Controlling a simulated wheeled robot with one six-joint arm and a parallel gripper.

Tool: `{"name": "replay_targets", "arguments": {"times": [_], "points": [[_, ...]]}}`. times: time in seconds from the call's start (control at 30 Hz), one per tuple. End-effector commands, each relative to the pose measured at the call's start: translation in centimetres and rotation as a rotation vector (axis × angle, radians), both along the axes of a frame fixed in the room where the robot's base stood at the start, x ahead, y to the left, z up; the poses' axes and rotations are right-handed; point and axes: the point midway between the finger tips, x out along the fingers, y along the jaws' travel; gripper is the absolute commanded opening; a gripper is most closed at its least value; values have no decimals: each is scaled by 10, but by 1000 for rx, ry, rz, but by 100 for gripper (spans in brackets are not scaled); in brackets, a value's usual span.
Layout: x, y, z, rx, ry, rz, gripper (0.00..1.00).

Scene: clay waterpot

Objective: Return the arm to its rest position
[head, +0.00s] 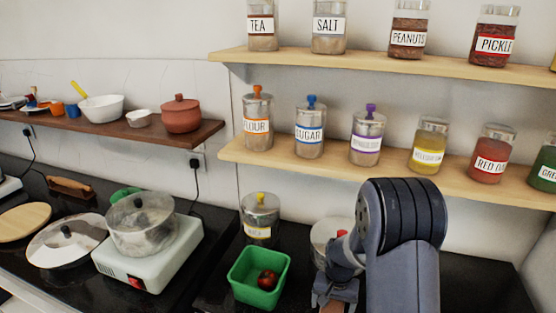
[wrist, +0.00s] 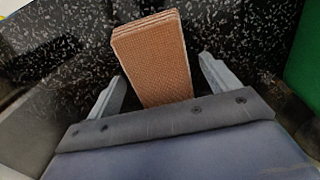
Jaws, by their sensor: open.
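My gripper (wrist: 164,80) is open in the wrist view, its two grey fingers spread apart. A brown, grid-textured stack (wrist: 150,48) of thin pieces lies between and beyond the fingers on the black speckled counter (wrist: 235,30). The fingers look apart from its sides; I cannot tell how high they are above the counter. In the head view my arm (head: 405,235) reaches in at the lower right, above the counter. The fingers are not clearly visible there.
A green bin (head: 258,285) holding a dark red item stands left of my arm. A lidded jar (head: 260,215) and a pale pot (head: 325,237) are close behind. A pot on a white burner (head: 148,250) is further left. Jar shelves (head: 400,170) and a clay pot (head: 181,116) are above.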

Motion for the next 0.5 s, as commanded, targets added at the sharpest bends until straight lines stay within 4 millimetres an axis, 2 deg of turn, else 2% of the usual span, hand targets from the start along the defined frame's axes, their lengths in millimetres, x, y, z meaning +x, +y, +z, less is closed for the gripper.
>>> {"name": "replay_targets", "arguments": {"times": [0.03, 0.2, 0.5], "points": [[3, 0, 12, 0, -9, 0, 83], [2, 0, 26, 0, -7, 0, 83], [1, 0, 31, 0, -4, 0, 83]]}}
